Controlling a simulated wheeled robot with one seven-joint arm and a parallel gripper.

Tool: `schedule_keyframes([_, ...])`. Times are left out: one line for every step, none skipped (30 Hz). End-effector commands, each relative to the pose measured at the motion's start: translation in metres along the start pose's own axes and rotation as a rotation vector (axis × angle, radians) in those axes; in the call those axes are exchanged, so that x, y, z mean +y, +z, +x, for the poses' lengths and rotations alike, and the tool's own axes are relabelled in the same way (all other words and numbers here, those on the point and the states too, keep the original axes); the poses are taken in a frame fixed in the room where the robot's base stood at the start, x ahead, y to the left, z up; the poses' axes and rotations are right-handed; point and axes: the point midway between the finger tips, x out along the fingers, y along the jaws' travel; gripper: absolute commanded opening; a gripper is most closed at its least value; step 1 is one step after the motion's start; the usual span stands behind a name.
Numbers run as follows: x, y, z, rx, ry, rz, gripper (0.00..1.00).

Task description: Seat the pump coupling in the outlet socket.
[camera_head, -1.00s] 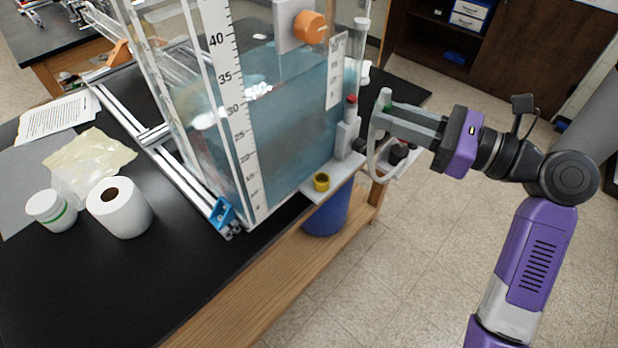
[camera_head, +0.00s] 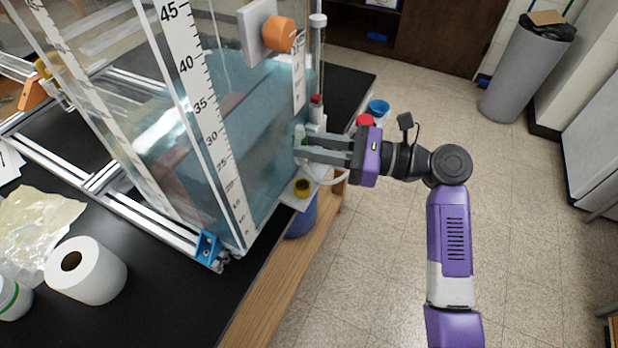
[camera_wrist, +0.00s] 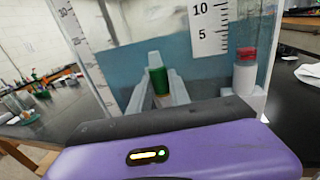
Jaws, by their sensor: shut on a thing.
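My gripper (camera_head: 303,148) is at the right face of the water tank, shut on a pale piece with a green band, which I take as the pump coupling (camera_head: 299,133). In the wrist view the coupling's green part (camera_wrist: 159,80) stands upright between the two grey fingers. A white hose (camera_head: 336,180) curves below the fingers. A yellow ring with a dark opening (camera_head: 303,187) sits on a white ledge just below and in front of the gripper. A red-topped white fitting (camera_head: 316,106) stands behind the gripper. I cannot tell which is the outlet socket, nor whether the coupling touches one.
The clear tank (camera_head: 215,130) with its scale fills the left of the gripper. An orange knob (camera_head: 278,34) juts out above. A red cup (camera_head: 364,121) and a blue cup (camera_head: 378,107) are close behind my wrist. A paper roll (camera_head: 87,270) stands on the black bench.

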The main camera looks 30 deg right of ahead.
Motion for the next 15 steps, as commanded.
schedule_keyframes([0.0,-0.014,0.0,0.001,0.0,0.006,0.0])
schedule_keyframes([0.0,-0.021,0.0,0.001,-0.001,0.006,0.0])
schedule_keyframes([0.0,-0.029,0.0,0.001,-0.001,0.004,0.0])
schedule_keyframes([0.0,-0.035,0.0,0.001,0.0,0.005,0.0])
schedule_keyframes([0.0,-0.04,0.0,0.001,0.0,0.004,0.0])
schedule_keyframes([0.0,-0.046,0.0,0.0,0.0,0.003,0.0])
schedule_keyframes([0.0,-0.049,0.0,0.0,0.0,0.003,0.0])
schedule_keyframes([0.0,-0.052,0.0,0.0,0.0,0.002,0.0])
schedule_keyframes([0.0,-0.055,0.0,0.0,0.0,0.0,0.0])
schedule_keyframes([0.0,-0.057,0.0,0.0,0.0,0.0,0.0])
schedule_keyframes([0.0,-0.059,0.0,0.0,0.0,0.0,0.0])
schedule_keyframes([0.0,-0.061,0.0,0.0,0.0,0.001,0.0])
schedule_keyframes([0.0,-0.064,0.0,0.0,0.0,0.001,0.0])
schedule_keyframes([0.0,-0.067,0.0,0.001,0.0,0.001,0.0])
schedule_keyframes([0.0,-0.073,0.0,0.001,0.0,0.003,0.0])
